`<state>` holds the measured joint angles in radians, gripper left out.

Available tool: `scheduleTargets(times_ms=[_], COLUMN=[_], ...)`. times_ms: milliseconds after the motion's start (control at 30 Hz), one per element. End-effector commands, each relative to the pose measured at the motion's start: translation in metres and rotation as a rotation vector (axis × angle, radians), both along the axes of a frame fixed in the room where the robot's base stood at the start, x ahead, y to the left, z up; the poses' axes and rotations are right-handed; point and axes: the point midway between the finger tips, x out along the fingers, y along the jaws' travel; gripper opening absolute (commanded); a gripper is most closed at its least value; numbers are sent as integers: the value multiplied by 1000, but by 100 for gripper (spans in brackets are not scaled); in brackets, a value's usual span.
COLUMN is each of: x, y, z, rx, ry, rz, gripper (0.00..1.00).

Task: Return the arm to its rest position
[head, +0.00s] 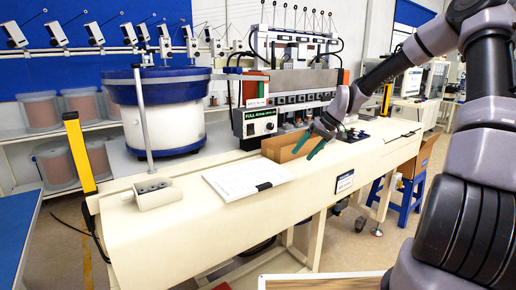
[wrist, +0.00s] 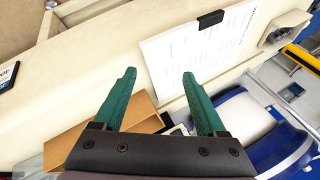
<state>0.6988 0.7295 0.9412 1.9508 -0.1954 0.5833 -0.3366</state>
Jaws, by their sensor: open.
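My gripper (head: 309,147) has green fingers and is open, with nothing between the fingers. In the head view it hangs over the machine bench (head: 230,215), beside an open brown cardboard box (head: 278,151). In the wrist view the spread fingers (wrist: 157,95) lie across the bench top, with the box (wrist: 142,112) partly hidden behind the left finger and the palm. My arm reaches in from the right of the head view, bent at the elbow.
A clipboard with paper (head: 245,178) lies on the bench left of my gripper. A control box (head: 260,122) stands behind the cardboard box. A blue-rimmed bowl feeder (head: 160,85) and a yellow post (head: 78,150) are further left. A blue stool (head: 405,198) stands at the right.

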Motion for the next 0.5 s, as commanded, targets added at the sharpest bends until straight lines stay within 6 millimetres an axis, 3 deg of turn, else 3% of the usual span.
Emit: scheduleTargets(times_ms=[267,500], x=[-61,-116], y=[-23,-46], z=[48,112], rx=[-276,-403], ry=[20,-22], rz=[-85,-243], gripper=[74,74])
